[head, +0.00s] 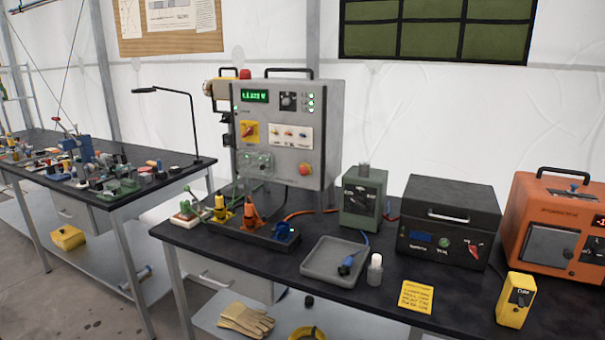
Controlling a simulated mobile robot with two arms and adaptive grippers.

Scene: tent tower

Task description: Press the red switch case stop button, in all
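The switch case (282,205) is a grey upright metal box on the right-hand black table. It has a green digital display, a dark knob and several small green lights. The round red stop button (306,169) sits on a yellow ring at the lower right of its front face. Nothing covers the button, and I cannot tell from here whether it is pressed in. A red rotary handle (248,131) on a yellow plate is at the left of the same face. Neither of my grippers is in view.
A grey tray (318,270), white bottle (375,270), green box (352,215), black unit (418,253), orange unit (556,225) and yellow tester (515,299) occupy the table's right. Gloves (245,320) lie below.

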